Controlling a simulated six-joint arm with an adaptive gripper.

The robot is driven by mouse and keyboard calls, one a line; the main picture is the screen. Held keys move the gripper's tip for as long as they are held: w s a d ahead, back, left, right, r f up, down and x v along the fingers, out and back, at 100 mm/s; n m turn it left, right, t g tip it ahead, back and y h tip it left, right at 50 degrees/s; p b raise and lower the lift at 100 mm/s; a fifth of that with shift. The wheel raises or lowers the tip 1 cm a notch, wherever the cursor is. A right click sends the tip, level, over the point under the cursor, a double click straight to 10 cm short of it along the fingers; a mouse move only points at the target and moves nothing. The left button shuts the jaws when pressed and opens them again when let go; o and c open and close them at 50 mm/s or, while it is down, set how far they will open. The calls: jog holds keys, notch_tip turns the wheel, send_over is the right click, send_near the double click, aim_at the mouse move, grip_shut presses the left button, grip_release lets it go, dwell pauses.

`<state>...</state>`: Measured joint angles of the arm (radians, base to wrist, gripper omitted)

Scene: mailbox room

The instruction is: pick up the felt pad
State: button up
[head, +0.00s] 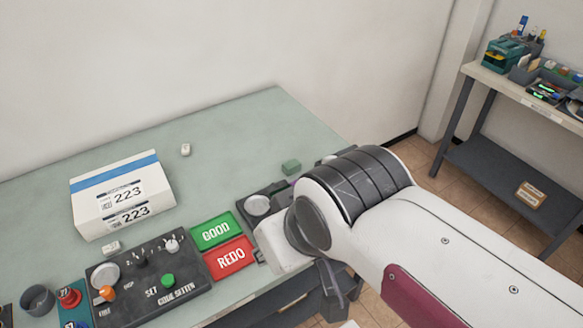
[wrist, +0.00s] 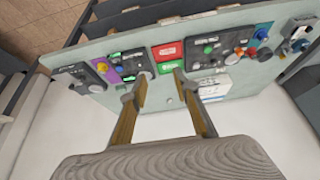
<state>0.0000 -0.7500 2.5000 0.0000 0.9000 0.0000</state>
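A small green block (head: 291,166), which looks like the felt pad, lies on the pale green table just behind the dark panel with a round metal dial, left of my arm. I cannot make it out for sure in the wrist view. My gripper (wrist: 162,73) shows in the wrist view with two brown fingers spread apart and nothing between them. It is above the table, its tips over the area by the green GOOD plate (wrist: 173,69). In the head view my arm hides most of the gripper.
A white box labelled 223 (head: 125,200) stands at the left of the table (head: 60,195). A control panel (head: 150,290) with knobs and switches and the red REDO plate (head: 229,257) fill the front. A shelf (head: 490,165) stands right.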

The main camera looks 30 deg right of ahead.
jog(key=shift+o, duration=1)
